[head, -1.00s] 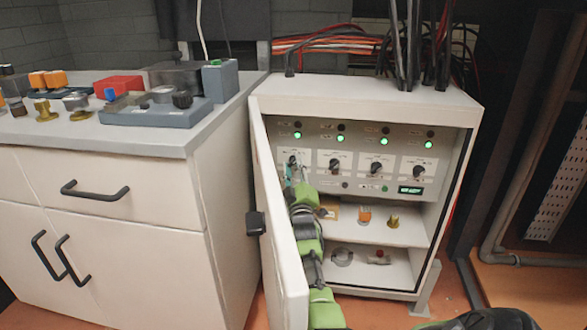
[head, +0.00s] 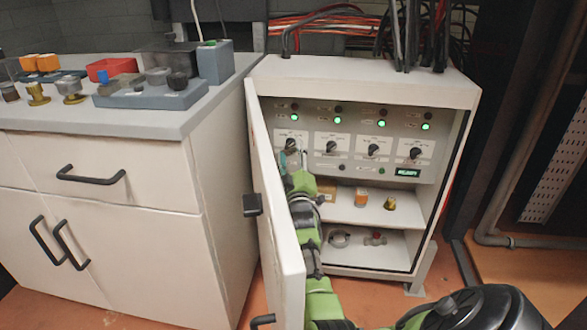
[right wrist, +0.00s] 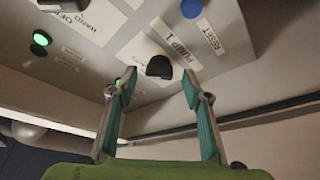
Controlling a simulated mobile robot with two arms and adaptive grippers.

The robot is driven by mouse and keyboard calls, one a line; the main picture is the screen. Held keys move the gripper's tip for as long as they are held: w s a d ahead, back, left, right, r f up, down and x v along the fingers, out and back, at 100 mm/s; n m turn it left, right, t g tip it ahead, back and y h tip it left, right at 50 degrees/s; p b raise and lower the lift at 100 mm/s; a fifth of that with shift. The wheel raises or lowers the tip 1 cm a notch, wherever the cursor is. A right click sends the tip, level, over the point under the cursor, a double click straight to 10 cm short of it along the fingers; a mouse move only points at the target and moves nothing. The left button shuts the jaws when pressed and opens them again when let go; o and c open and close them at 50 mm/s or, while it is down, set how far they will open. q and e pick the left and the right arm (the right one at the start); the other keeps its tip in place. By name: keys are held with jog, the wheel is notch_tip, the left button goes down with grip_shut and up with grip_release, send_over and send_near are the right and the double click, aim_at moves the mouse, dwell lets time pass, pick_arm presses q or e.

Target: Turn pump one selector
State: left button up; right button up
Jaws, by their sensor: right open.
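The pump one selector is a black knob (head: 291,145) at the left end of the row of knobs on the cabinet's control panel. In the right wrist view the knob (right wrist: 159,66) shows beside the PUMP 1 label. My right gripper (head: 294,157) is inside the open cabinet, just below and in front of this knob. Its two teal-padded fingers (right wrist: 158,88) are open and empty. In the wrist view the knob appears between and slightly beyond the fingertips; I cannot tell whether they touch it. My left gripper is not in view.
The open cabinet door (head: 277,200) stands close along the left of my right arm. Shelves below the panel hold small fittings (head: 361,196). A counter (head: 130,124) with several parts stands at the left. Other selector knobs (head: 373,150) lie to the right.

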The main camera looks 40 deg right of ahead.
jog(key=v, duration=1)
jog(key=shift+s, duration=0.1)
